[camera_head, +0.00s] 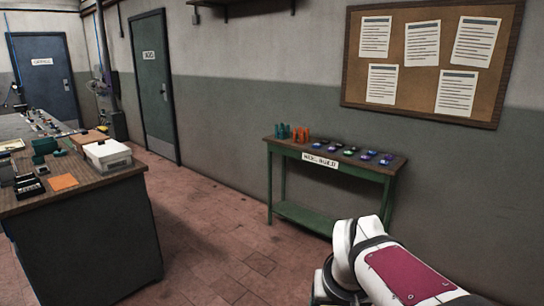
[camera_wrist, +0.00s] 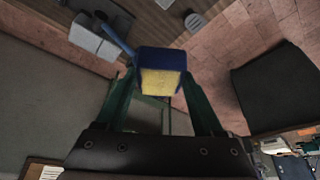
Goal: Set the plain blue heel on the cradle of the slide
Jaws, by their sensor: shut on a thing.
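My gripper (camera_wrist: 155,88) has two green fingers and shows in the wrist view. It is shut on a blue block with a pale yellow end face, which I take to be the blue heel (camera_wrist: 162,54). The heel is held between the fingertips, clear of any surface as far as I can see. In the head view only my white arm shows, at the lower right; the gripper and the held heel are out of that view. I cannot make out the slide or its cradle with certainty in either view.
A green side table (camera_head: 345,168) against the wall bears orange and teal pieces and several small dark, blue and purple items. A workbench (camera_head: 85,184) at left bears a white box (camera_head: 107,154) and other items. Red tiled floor (camera_head: 215,225) lies open between them.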

